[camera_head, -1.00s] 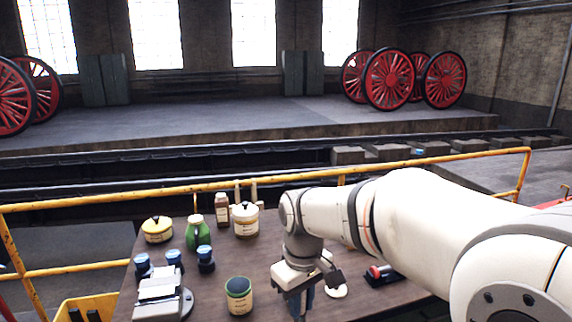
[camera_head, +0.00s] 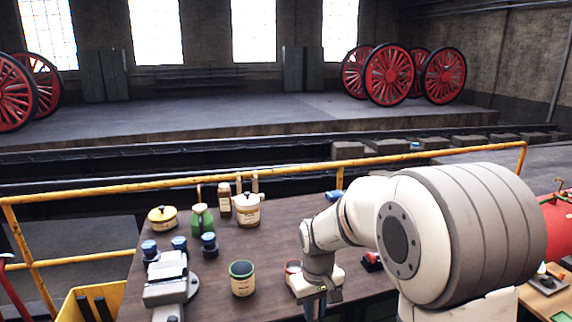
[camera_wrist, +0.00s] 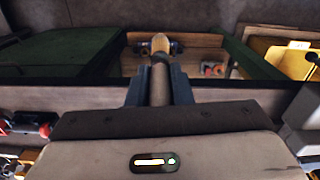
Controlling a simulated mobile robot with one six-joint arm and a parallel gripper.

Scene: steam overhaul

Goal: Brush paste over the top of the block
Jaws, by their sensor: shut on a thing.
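My gripper (camera_head: 316,306) is over the right part of the dark workbench (camera_head: 215,295). In the wrist view my gripper (camera_wrist: 160,90) is shut on a round wooden handle (camera_wrist: 160,46), seemingly the brush. Its bristles cannot be made out. A pale grey metal block (camera_head: 166,265), on a grey fixture, sits at the left front of the bench, well left of my gripper. An open jar with a dark green rim (camera_head: 242,280) stands between them. I cannot read its label or tell whether it holds the paste.
A yellow tin (camera_head: 162,219), a green can (camera_head: 202,220), a brown bottle (camera_head: 224,199) and a cream pot (camera_head: 247,211) stand at the back. A yellow railing (camera_head: 110,188) runs beyond the bench.

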